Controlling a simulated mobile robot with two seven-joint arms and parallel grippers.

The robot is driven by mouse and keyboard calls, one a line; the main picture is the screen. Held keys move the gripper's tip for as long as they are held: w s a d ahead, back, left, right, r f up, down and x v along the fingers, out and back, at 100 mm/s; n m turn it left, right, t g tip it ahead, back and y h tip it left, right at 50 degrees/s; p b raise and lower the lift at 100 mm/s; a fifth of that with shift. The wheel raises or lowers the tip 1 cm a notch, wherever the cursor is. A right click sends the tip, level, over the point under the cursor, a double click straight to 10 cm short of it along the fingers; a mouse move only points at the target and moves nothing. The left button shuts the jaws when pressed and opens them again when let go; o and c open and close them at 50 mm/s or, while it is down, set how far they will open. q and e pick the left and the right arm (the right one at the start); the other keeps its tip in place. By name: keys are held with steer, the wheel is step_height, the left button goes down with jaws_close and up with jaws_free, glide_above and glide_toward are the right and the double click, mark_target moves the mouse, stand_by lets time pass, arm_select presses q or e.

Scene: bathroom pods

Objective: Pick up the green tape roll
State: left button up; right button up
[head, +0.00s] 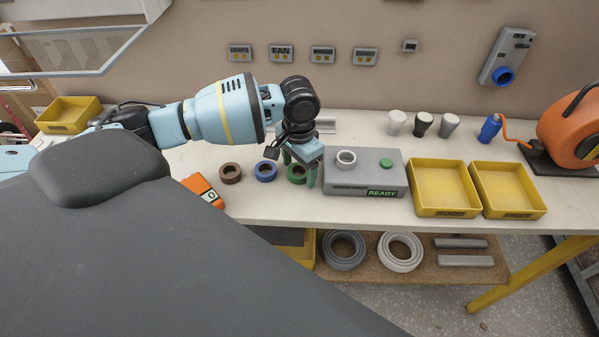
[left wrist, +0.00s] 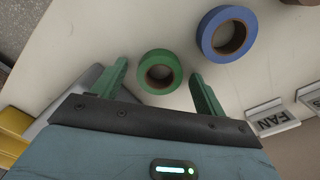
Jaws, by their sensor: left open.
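The green tape roll (head: 296,174) lies flat on the workbench, between the blue tape roll and the grey box. My left gripper (head: 300,170) is just above it, pointing down, and partly covers it in the head view. In the left wrist view, the green tape roll (left wrist: 160,71) sits between the two open green fingers (left wrist: 160,85), with a gap on each side. Whether the fingertips are down at the roll's height I cannot tell. My right gripper is not in view.
The blue tape roll (head: 265,171) and brown tape roll (head: 230,173) lie to the left. The grey box (head: 365,183) with the READY label stands close on the right. Yellow trays (head: 445,188) are further right. The bench's front edge is near.

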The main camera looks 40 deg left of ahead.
mark_target(298, 174)
arm_select(q)
steer(key=c, duration=1)
steer(key=shift+c, duration=0.2)
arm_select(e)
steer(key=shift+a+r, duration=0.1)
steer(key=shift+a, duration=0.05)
arm_select(q)
steer(key=shift+r, duration=0.1)
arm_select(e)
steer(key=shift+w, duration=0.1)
